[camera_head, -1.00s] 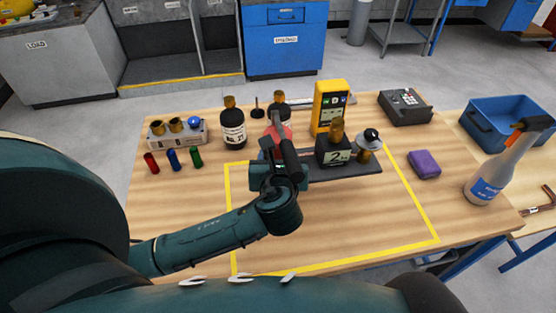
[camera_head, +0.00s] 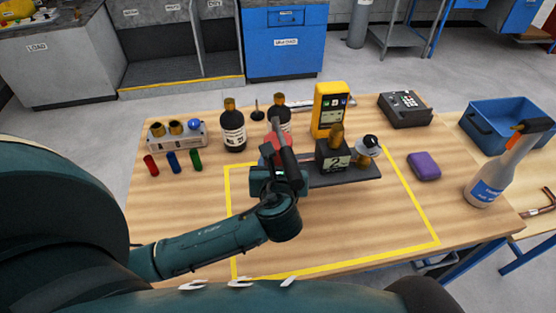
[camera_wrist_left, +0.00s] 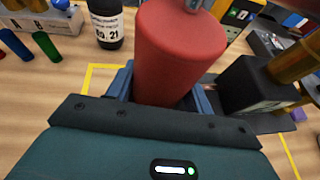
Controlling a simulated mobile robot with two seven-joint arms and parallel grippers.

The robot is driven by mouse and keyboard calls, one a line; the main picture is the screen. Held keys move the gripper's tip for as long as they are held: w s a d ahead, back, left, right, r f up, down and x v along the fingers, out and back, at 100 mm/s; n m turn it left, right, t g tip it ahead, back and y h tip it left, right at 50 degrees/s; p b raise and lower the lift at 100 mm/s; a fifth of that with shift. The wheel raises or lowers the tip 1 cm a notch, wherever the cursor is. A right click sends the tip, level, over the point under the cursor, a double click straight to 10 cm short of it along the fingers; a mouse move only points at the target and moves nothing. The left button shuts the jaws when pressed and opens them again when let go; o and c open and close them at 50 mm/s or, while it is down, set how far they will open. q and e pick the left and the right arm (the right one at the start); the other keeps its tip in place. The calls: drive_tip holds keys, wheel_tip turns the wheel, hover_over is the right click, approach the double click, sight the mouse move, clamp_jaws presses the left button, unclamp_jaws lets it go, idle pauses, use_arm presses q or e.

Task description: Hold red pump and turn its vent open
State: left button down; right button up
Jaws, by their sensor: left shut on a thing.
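The red pump (camera_wrist_left: 178,50) fills the upper middle of the left wrist view as a red cylinder standing between my left gripper's fingers. My left gripper (camera_wrist_left: 160,88) is shut on it, with a finger on each side. In the head view the pump (camera_head: 268,148) is mostly hidden behind my left gripper (camera_head: 283,158). A grey metal fitting (camera_wrist_left: 192,5) shows at the pump's top, cut by the frame edge; I cannot tell whether this is the vent or how it is turned. My right gripper is not in view.
A black block marked 2 (camera_head: 332,155) with a brass top stands on a dark plate (camera_head: 345,175) right of the pump. Dark bottles (camera_head: 233,132) and a yellow meter (camera_head: 329,110) stand behind. The wood inside the yellow tape (camera_head: 340,259) is clear in front.

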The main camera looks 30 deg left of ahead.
use_arm(q)
drive_tip(key=shift+w+f+b, duration=0.15)
drive_tip(key=shift+f+b, duration=0.25)
drive_tip(key=shift+f, duration=0.7)
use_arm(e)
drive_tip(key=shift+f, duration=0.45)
use_arm(q)
drive_tip(key=shift+f+b, duration=1.15)
drive_tip(key=shift+f, duration=1.9)
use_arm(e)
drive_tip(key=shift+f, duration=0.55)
use_arm(q)
drive_tip(key=shift+f, duration=0.15)
drive_tip(key=shift+s+f, duration=0.25)
drive_tip(key=shift+f, duration=0.1)
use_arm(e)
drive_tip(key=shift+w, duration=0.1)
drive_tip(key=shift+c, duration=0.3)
